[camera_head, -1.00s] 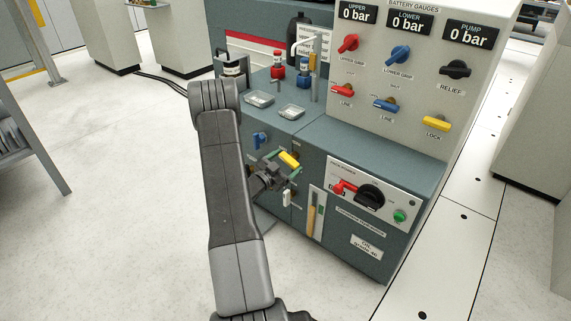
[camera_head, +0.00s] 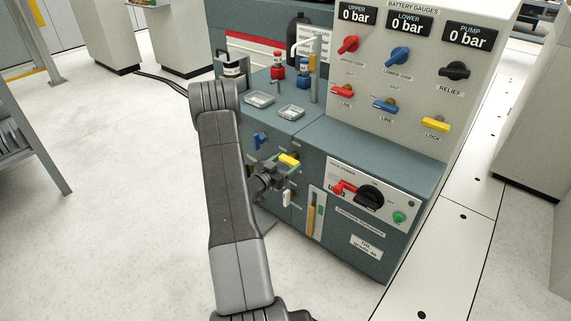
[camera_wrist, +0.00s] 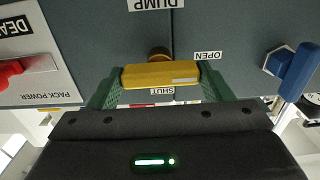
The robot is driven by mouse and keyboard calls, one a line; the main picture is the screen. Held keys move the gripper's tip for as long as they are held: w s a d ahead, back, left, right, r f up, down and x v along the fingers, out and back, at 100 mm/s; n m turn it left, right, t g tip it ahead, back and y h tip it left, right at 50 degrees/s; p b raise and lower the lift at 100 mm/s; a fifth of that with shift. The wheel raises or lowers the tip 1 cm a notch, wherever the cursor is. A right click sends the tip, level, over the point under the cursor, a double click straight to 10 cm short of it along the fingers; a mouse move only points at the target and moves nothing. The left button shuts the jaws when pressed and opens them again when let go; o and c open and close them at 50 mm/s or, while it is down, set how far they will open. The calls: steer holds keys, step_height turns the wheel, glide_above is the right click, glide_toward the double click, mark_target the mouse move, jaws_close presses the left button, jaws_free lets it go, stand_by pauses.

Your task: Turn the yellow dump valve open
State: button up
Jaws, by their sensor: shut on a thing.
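The yellow dump valve handle (camera_wrist: 162,76) lies nearly level across the wrist view, under the upside-down DUMP label. A white mark shows near its right end. My gripper (camera_wrist: 161,70) has one green finger at each end of the handle and is shut on it. The OPEN label (camera_wrist: 208,55) is up and right of the handle, and the SHUT label (camera_wrist: 161,90) is just below it. In the head view, the yellow handle (camera_head: 288,160) shows on the cabinet front, with my gripper (camera_head: 279,167) around it. My gripper partly hides the handle there.
A blue valve handle (camera_wrist: 297,71) is at the right of the wrist view. A red pack-power handle (camera_wrist: 11,73) is at the left. In the head view, a sight tube (camera_head: 313,216) is right of my gripper. The floor left of my arm is clear.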

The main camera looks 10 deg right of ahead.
steer(key=o, duration=1)
steer(key=shift+a, duration=0.1)
steer(key=p+v, duration=0.3)
steer(key=v, duration=1)
steer(key=shift+s+a, duration=0.25)
steer(key=shift+s, duration=0.05)
steer(key=shift+w+d, duration=0.1)
steer(key=shift+m, duration=0.6)
steer(key=shift+b+x, duration=1.6)
steer(key=shift+x, duration=5.2)
